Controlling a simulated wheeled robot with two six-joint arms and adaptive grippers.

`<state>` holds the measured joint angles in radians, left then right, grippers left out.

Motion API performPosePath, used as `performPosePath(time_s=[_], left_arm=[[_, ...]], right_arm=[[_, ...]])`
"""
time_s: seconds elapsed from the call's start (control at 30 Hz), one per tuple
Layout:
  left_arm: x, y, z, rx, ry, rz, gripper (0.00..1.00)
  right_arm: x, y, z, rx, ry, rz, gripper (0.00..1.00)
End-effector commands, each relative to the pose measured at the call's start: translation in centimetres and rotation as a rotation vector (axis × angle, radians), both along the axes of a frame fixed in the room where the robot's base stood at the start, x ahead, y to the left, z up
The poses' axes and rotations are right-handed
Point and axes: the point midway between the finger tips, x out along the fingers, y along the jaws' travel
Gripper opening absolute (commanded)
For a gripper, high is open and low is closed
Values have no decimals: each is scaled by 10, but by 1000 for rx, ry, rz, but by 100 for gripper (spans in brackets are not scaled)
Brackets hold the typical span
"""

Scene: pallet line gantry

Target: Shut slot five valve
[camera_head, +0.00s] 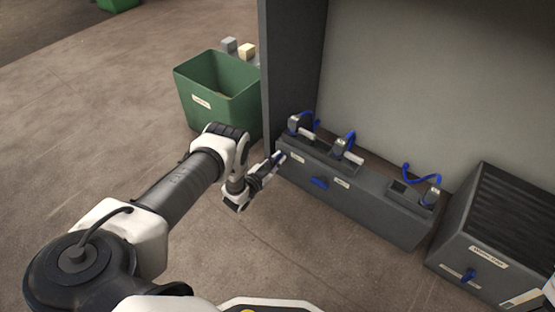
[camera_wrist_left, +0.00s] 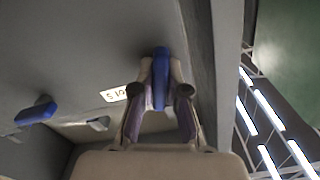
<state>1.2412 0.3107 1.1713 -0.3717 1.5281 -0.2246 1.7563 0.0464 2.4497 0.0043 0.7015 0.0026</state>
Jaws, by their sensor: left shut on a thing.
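A long dark grey bench (camera_head: 350,205) with label plates on its front stands at the foot of a large grey panel. My left gripper (camera_head: 277,160) reaches the left end of the bench front. In the left wrist view the left gripper (camera_wrist_left: 161,97) is shut on a blue valve handle (camera_wrist_left: 161,62), one finger on each side. A second blue handle (camera_head: 319,183) is on the bench front to the right and also shows in the left wrist view (camera_wrist_left: 38,112). My right gripper is out of view.
A green bin (camera_head: 217,95) stands behind my left arm, beside a dark upright post (camera_head: 283,70). Blue hoses (camera_head: 422,178) and small fittings top the bench. A dark ribbed box (camera_head: 490,235) with a blue handle stands at the right. The floor in front is clear.

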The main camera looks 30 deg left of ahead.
Motion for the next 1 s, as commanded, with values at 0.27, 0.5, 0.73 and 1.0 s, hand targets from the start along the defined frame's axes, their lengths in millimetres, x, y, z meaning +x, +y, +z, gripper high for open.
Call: performPosePath(time_s=[0.27, 0.5, 0.73, 1.0], left_arm=[[-1, 0, -1, -212, 19, 0, 0], [-1, 0, -1, -321, 27, 0, 0], [-1, 0, -1, -361, 30, 0, 0], [-1, 0, -1, -364, 31, 0, 0]], right_arm=[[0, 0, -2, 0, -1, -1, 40], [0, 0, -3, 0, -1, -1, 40], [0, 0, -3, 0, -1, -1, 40], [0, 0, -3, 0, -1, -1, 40]])
